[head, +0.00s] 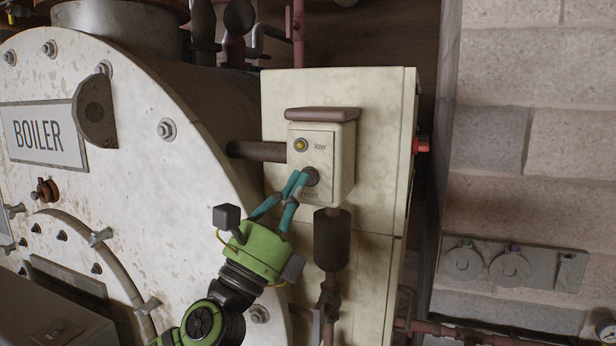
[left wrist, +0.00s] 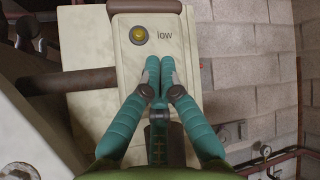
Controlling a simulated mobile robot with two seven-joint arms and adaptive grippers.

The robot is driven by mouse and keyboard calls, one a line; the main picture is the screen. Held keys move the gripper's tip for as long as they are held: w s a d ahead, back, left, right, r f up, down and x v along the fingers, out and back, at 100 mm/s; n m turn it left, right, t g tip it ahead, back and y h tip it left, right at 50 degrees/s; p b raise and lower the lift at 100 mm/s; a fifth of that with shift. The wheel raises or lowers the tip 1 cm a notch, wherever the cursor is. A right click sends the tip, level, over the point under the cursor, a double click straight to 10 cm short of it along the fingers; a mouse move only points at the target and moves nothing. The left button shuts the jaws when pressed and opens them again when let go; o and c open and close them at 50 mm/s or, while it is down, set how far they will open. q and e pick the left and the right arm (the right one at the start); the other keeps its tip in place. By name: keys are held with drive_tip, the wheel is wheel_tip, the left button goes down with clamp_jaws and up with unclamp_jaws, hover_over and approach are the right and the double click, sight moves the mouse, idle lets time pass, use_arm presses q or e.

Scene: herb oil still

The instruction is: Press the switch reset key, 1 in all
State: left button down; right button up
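The switch box (head: 341,150) is a cream box with a brown cap on a cream panel beside the boiler. It has a yellow lamp (head: 301,145) marked "low" and, below it, a dark round reset key (head: 311,176) with a partly covered "reset" label. My left gripper (head: 301,176) has teal fingers, brought together, with tips at or just in front of the key; I cannot tell if they touch. In the left wrist view the box (left wrist: 178,32) and lamp (left wrist: 138,35) show above the closed fingertips (left wrist: 160,62), which hide the key. My right gripper is not in view.
The white boiler (head: 120,100) with its bolts fills the left. A dark pipe (head: 256,151) joins it to the box, and a dark cylinder (head: 331,240) hangs below. A red knob (head: 422,145) sticks out at the panel's right side. A block wall (head: 540,150) stands at right.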

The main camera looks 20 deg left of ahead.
use_arm(q)
drive_tip(key=s, duration=0.5)
drive_tip(key=shift+p, duration=0.3)
idle(0.7)
